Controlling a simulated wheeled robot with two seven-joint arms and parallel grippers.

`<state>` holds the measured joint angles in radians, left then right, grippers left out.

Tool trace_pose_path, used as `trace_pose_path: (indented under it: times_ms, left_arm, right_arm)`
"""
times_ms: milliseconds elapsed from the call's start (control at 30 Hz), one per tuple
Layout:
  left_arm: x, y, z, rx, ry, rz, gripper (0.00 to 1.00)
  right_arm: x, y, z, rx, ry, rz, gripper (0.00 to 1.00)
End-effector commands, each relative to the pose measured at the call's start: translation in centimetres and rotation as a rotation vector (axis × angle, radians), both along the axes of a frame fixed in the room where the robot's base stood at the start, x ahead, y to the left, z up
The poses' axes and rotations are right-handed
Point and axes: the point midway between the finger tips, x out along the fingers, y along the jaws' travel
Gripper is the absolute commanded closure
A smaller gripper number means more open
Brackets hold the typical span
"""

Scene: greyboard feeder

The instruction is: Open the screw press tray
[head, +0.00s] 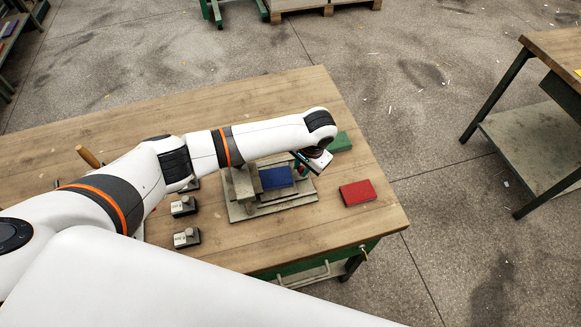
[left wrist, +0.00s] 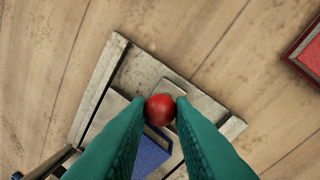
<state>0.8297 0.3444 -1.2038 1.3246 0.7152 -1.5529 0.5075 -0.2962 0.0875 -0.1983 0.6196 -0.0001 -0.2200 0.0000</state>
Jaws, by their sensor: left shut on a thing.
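The grey screw press (head: 243,187) stands on the wooden workbench, with a blue block (head: 276,178) on its tray side. In the left wrist view, the blue block (left wrist: 151,158) and the pale base plate (left wrist: 112,62) show under my fingers. A red ball knob (left wrist: 160,107) sits between the fingertips of my left gripper (left wrist: 160,106), and both green fingers touch it. In the head view, my left gripper (head: 303,163) reaches down at the right end of the press, and the knob is hidden there. My right gripper is not in view.
A red block (head: 358,193) lies right of the press, and a green block (head: 340,141) lies behind my left wrist. Small grey-and-black items (head: 187,238) and a wooden handle (head: 88,157) are to the left. The workbench's right edge (head: 372,140) is close by.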

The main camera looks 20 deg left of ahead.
Motion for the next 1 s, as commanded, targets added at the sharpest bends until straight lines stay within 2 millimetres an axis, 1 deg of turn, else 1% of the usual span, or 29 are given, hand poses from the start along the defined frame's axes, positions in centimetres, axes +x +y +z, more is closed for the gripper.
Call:
trace_pose_path:
  times_ms: [33, 100, 167, 233, 400, 467, 600, 633, 700, 767, 1000]
  left_arm:
    - [0.5, -0.8, -0.3, 0.001, 0.003, 0.002, 1.0]
    - [1.2, -1.8, -0.4, 0.003, 0.003, 0.003, 1.0]
    - [1.7, -2.5, -0.4, 0.004, 0.003, 0.003, 1.0]
    - [2.2, -3.2, -0.4, 0.002, 0.003, 0.002, 1.0]
    - [2.5, -3.7, -0.2, 0.004, 0.002, 0.001, 1.0]
    - [2.5, -3.6, -0.2, 0.005, 0.003, 0.001, 1.0]
    - [2.5, -3.6, -0.2, 0.005, 0.004, 0.001, 1.0]
    - [2.5, -3.6, -0.2, 0.005, 0.004, 0.001, 0.77]
    - [2.4, -3.6, -0.2, 0.005, 0.004, 0.001, 0.66]
    - [2.4, -3.6, -0.2, 0.005, 0.004, 0.001, 0.57]
    - [2.4, -3.6, -0.2, 0.004, 0.005, 0.001, 0.57]
  right_arm:
    - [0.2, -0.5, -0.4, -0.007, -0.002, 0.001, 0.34]
    - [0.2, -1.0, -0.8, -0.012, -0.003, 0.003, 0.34]
    - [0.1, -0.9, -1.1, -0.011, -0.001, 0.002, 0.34]
    - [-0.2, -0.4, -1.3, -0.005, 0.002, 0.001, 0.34]
    - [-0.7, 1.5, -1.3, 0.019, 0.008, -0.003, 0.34]
    - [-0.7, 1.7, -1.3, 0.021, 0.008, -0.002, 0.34]
    - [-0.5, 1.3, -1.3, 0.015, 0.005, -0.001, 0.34]
    - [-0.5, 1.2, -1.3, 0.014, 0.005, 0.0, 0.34]
    - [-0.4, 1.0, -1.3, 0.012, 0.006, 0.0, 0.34]
    - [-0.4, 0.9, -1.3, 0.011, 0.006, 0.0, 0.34]
    - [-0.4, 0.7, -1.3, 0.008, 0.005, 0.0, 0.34]
